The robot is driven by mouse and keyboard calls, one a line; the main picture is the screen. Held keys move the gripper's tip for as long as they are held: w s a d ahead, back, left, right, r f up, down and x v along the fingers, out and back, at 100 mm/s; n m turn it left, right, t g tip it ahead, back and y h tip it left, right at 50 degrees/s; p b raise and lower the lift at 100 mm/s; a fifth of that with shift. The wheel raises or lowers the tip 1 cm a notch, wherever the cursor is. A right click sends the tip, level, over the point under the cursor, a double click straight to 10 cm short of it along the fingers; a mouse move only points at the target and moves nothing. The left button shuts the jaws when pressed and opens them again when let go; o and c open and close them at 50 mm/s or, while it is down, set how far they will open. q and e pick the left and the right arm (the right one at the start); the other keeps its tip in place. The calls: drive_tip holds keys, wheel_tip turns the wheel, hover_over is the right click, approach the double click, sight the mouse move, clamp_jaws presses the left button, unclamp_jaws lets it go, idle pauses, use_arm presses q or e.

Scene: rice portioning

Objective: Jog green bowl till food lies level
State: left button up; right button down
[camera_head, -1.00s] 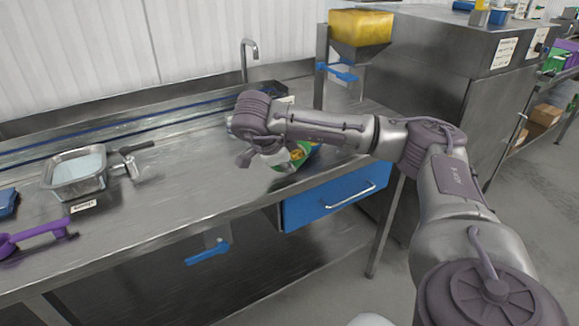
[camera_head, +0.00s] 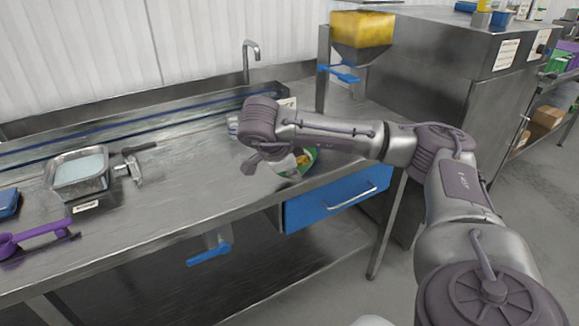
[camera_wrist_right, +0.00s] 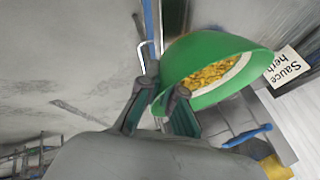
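The green bowl (camera_head: 313,157) shows partly below my right forearm at the front edge of the steel counter. The arm hides much of it. In the right wrist view the bowl (camera_wrist_right: 205,48) is large, and yellow-orange food (camera_wrist_right: 212,74) lies inside it. The food looks uneven, but its level is hard to judge. My right gripper (camera_wrist_right: 163,92) has its two fingers on either side of the bowl's rim and looks shut on it. In the head view the right gripper (camera_head: 277,163) is mostly hidden by its wrist. My left gripper is not in view.
A steel pan (camera_head: 80,174) with pale contents stands on the counter at left, near a purple scoop (camera_head: 38,236). A yellow-filled hopper (camera_head: 360,32) with a blue handle is at the back. A blue drawer (camera_head: 337,199) lies below the counter. A "Sauce herb" label (camera_wrist_right: 291,67) shows in the wrist view.

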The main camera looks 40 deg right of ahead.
drive_tip(key=shift+w+d, duration=0.15)
drive_tip(key=shift+w, duration=0.75)
drive_tip(key=shift+w+a, duration=0.2)
drive_tip(key=shift+n, duration=0.3)
drive_tip(key=shift+w+a+f+p, duration=0.1)
drive_tip(key=shift+w+a+f, duration=0.1)
drive_tip(key=shift+w+a, duration=1.05)
drive_tip(key=shift+w+a+f+p, duration=0.15)
drive_tip(key=shift+w+a, duration=0.65)
drive_tip(key=shift+w, duration=0.95)
drive_tip(key=shift+w+a+f+p, duration=0.1)
drive_tip(key=shift+w+a+f, duration=0.1)
drive_tip(key=shift+w+a, duration=1.05)
drive_tip(key=shift+w+d, duration=0.25)
drive_tip(key=shift+d+f+b, duration=0.1)
drive_tip(key=shift+f+b, duration=0.3)
drive_tip(key=shift+f, duration=0.35)
drive_tip(key=shift+f, duration=0.1)
drive_tip(key=shift+f, duration=0.25)
